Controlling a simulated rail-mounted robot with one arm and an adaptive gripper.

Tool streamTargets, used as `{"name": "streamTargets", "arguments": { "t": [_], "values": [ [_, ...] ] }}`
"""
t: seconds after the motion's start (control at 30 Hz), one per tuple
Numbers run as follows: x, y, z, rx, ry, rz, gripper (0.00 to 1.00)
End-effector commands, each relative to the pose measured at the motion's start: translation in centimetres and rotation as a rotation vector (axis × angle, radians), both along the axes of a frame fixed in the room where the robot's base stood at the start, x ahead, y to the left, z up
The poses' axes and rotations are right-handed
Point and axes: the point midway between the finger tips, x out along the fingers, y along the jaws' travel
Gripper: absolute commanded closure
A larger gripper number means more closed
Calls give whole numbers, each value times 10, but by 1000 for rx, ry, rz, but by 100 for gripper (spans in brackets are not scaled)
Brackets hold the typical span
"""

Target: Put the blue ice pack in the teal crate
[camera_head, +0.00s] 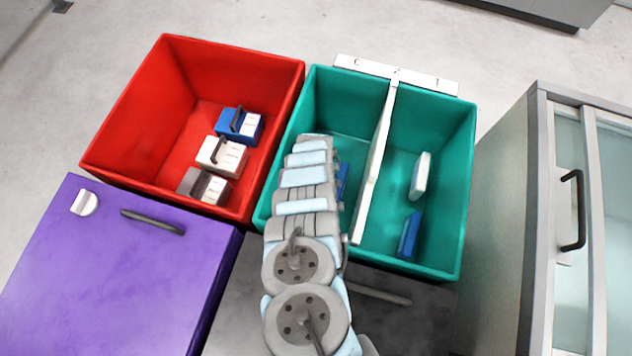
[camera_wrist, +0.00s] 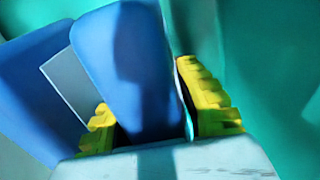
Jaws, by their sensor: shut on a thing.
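The teal crate (camera_head: 467,180) stands at the centre right, split by a white divider (camera_head: 375,165) into two compartments. My arm reaches into its left compartment, hiding my gripper in the head view. In the wrist view my gripper (camera_wrist: 155,112), with yellow fingers, is shut on a blue ice pack (camera_wrist: 130,65). Teal walls surround it there. Another blue piece (camera_wrist: 35,95) with a pale panel is beside it on the left. In the head view a bit of blue (camera_head: 342,180) shows beside my arm; I cannot tell which piece it is.
The right compartment holds a white pack (camera_head: 420,177) and a blue pack (camera_head: 408,236). A red crate (camera_head: 130,120) with several boxes stands left. A purple box (camera_head: 110,270) is at lower left. A glass-doored cabinet (camera_head: 540,200) stands right. A white plate (camera_head: 350,65) lines the teal crate's back rim.

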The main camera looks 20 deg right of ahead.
Motion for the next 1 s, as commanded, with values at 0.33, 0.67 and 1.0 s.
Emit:
{"name": "streamTargets", "arguments": {
  "t": [0.33,0.67,1.0],
  "values": [
    [1,0,-3,0,-1,0,49],
    [0,0,-3,0,0,0,45],
    [2,-2,10,-2,-1,-2,45]
  ]
}}
